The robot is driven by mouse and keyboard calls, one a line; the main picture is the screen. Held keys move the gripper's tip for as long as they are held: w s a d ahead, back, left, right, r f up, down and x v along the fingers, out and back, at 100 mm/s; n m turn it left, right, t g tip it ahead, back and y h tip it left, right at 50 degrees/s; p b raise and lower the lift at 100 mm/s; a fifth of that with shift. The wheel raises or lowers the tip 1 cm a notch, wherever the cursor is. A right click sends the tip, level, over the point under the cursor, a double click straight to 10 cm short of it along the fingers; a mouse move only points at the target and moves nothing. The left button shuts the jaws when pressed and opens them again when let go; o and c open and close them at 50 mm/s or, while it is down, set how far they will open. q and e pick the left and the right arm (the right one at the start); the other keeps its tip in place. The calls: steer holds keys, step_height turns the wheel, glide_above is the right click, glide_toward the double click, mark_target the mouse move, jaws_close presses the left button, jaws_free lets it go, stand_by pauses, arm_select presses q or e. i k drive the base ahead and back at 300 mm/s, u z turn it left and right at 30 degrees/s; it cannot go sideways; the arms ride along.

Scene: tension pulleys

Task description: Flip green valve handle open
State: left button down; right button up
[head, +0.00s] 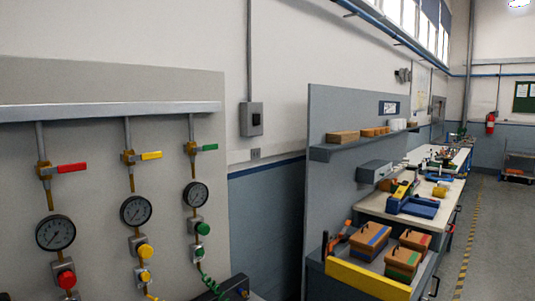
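The green valve handle (209,147) is the rightmost of three on the panel at the left. It points right, sideways to its vertical pipe, from a brass valve body (191,149). Below it on the same line are a round gauge (196,194) and a green knob (203,228). The yellow handle (151,155) and the red handle (72,168) sit to its left and also point right. Neither of my grippers shows in the head view.
A grey rail (110,110) runs above the valves. A dark green coiled hose (213,287) hangs under the green line. A grey partition (330,170) and a workbench with wooden boxes (370,239) stand to the right. An open floor aisle (495,220) lies at far right.

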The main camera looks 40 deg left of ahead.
mark_target(210, 146)
steer(key=u, duration=0.25)
steer(key=i, duration=1.25)
steer(key=u, duration=0.9)
steer(key=k, duration=0.9)
steer(key=u, duration=0.15)
steer(key=i, duration=0.95)
steer(key=z, duration=0.05)
